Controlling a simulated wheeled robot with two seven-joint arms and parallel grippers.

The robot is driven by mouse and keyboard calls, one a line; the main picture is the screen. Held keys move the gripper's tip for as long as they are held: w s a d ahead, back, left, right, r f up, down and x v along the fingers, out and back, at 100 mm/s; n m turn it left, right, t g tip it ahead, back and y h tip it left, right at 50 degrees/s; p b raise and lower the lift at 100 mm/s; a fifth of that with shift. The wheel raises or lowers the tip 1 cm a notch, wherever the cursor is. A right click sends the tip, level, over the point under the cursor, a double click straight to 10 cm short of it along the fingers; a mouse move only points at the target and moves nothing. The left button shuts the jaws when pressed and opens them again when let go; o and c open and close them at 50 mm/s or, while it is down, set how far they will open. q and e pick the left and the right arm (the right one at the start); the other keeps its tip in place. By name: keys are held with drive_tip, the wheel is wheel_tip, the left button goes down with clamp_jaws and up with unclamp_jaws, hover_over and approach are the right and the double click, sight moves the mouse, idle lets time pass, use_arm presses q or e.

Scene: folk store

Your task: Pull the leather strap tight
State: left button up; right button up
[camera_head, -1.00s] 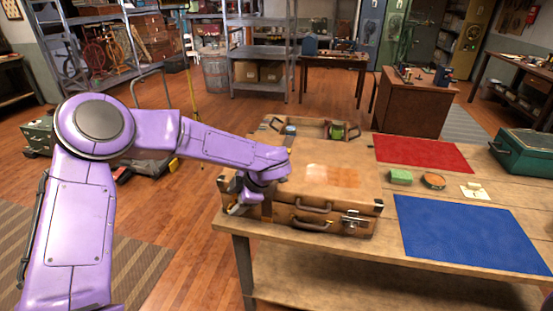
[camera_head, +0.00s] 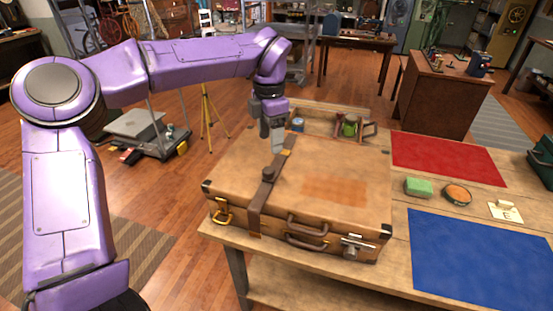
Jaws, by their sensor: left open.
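A brown leather suitcase (camera_head: 334,208) lies shut on the wooden table. A dark leather strap (camera_head: 258,205) runs over its lid left of centre and down the front side, with a dark round piece on it near the front edge of the lid. My left gripper (camera_head: 277,147) points down above the rear part of the strap, open and apparently empty. Whether its fingertips touch the strap I cannot tell. The front shows a brass latch (camera_head: 222,211), a handle (camera_head: 307,232) and a metal latch (camera_head: 357,246). My right gripper is not in view.
A wooden tray (camera_head: 325,115) with a green item stands behind the suitcase. To the right lie a red mat (camera_head: 447,157), a blue mat (camera_head: 480,258), a green sponge (camera_head: 418,187), a round tin (camera_head: 457,194) and a small card (camera_head: 505,211).

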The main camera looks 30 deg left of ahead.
sight(269, 170)
use_arm(q)
drive_tip(key=f, duration=0.1)
drive_tip(key=s+f, duration=0.1)
drive_tip(key=f, duration=0.1)
drive_tip(key=shift+f, duration=0.2)
drive_tip(key=f, duration=0.3)
drive_tip(key=f+p, duration=0.1)
drive_tip(key=f, duration=0.1)
drive_tip(key=shift+w+a+f, duration=0.2)
drive_tip(key=shift+f, duration=0.2)
drive_tip(key=shift+d+f, duration=0.1)
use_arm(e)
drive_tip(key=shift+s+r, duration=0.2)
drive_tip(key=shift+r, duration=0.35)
use_arm(q)
drive_tip(key=shift+s, duration=0.1)
